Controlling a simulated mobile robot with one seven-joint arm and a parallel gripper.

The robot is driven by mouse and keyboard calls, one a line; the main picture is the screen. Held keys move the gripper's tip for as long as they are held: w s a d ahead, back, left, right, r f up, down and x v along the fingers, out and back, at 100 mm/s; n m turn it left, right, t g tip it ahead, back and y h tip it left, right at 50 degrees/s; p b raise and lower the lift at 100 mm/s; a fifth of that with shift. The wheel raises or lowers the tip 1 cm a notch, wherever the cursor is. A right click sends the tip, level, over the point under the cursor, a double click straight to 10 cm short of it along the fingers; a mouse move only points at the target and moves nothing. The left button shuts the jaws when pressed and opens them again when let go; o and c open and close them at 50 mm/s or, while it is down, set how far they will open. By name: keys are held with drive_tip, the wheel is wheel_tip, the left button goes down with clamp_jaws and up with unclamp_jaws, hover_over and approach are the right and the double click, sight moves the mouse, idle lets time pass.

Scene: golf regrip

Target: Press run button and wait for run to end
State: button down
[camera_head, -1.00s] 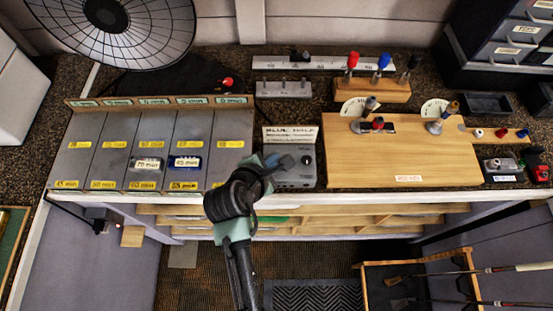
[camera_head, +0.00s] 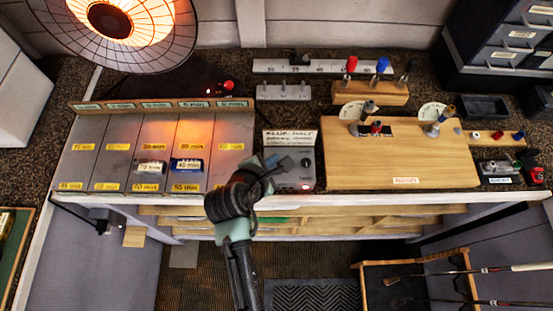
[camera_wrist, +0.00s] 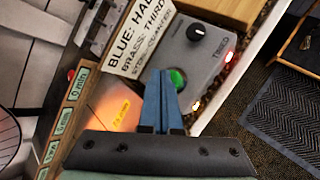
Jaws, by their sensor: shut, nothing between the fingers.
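The grey timer box (camera_head: 302,181) stands at the front edge of the bench. In the wrist view its face (camera_wrist: 205,62) carries a green button (camera_wrist: 178,79), a black knob (camera_wrist: 200,34) and a lit red lamp (camera_wrist: 229,56). The green button looks lit. My gripper (camera_wrist: 159,74) is shut and empty, its blue fingertips just left of the button and partly over it. I cannot tell whether they touch it. In the head view my gripper (camera_head: 284,163) hangs over the box's left side. The heat lamp (camera_head: 125,25) glows orange at the back left.
Grey labelled lanes (camera_head: 101,145) lie left of the box, with a grey block (camera_head: 151,168) and a blue block (camera_head: 187,165) on them. A label card (camera_head: 289,137) stands behind the box. A wooden board (camera_head: 405,160) lies to the right.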

drive_tip(key=shift+r, duration=0.25)
wheel_tip(320, 180, up, 5)
drive_tip(key=p, duration=0.5)
drive_tip(key=shift+p, duration=0.4)
idle(0.5)
drive_tip(key=w+r+m+t+y+b, duration=0.1)
drive_tip(key=w+r+m+t+b, duration=0.35)
drive_tip(key=r, duration=1.05)
drive_tip(key=w+r+m+t+y+b, duration=0.15)
drive_tip(key=w+r+m+t, duration=0.45)
drive_tip(key=r, duration=0.9)
drive_tip(key=s+r+m+t+b, duration=0.2)
drive_tip(key=s+r+m+t, duration=0.2)
drive_tip(key=r, duration=0.9)
drive_tip(key=s+r+m+t+y+b, duration=0.1)
drive_tip(key=s+r+m+t+b, duration=0.1)
drive_tip(key=s+r+m+t, duration=0.2)
drive_tip(key=s+d+r+m, duration=0.1)
drive_tip(key=s+r+m, duration=0.2)
drive_tip(key=s+r, duration=0.5)
drive_tip(key=shift+s+r+m+b, duration=0.35)
drive_tip(key=shift+s+r+b, duration=0.05)
drive_tip(key=shift+r, duration=0.05)
